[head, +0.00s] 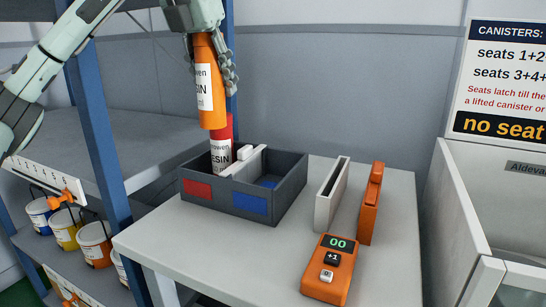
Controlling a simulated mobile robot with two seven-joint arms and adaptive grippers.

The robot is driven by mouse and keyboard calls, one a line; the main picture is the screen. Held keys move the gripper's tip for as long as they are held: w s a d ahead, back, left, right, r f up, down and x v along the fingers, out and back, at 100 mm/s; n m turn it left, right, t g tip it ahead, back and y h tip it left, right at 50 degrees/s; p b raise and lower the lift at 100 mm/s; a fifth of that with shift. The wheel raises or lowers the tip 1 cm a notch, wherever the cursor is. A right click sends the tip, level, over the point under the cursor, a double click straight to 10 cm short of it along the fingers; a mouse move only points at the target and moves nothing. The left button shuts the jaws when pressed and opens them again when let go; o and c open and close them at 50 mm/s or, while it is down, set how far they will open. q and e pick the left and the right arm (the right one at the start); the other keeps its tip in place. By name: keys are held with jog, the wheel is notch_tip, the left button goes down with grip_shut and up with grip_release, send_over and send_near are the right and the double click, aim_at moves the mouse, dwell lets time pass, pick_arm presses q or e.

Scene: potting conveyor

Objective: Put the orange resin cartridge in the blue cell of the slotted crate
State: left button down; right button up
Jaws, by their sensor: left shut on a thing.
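The orange resin cartridge (209,95) hangs upright, tilted slightly, in my left gripper (211,58), which is shut on it; a white label shows on its side. It is above the left part of the dark grey slotted crate (226,200). Below and partly hidden behind it, a red cartridge (222,154) stands in the crate's cell with the red front patch (198,188). The blue cell (268,184) is to the right, with a blue patch (249,204) on its front; it looks empty, though its floor is mostly hidden. My right gripper is out of view.
A white divider (246,163) rises between the cells. Right of the crate stand a white slab (331,196), an upright orange object (371,205) and an orange counter box (330,268) reading 00. A blue shelf post (96,130) is left. The table's front left is clear.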

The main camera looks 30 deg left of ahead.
pick_arm(q)
jog(key=w+d+f, duration=0.3)
jog(key=d+f, duration=0.5)
jog(key=f, duration=0.1)
jog(key=shift+w+d+f, duration=0.2)
jog(key=shift+d+f, duration=0.1)
jog(key=shift+d, duration=0.05)
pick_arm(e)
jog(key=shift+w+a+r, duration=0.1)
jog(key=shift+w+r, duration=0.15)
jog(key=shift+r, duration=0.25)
pick_arm(q)
jog(key=shift+f, duration=0.1)
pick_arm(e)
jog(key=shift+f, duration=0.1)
pick_arm(q)
jog(key=shift+f+b, duration=0.4)
jog(key=shift+f, duration=0.1)
jog(key=c, duration=0.9)
grip_release()
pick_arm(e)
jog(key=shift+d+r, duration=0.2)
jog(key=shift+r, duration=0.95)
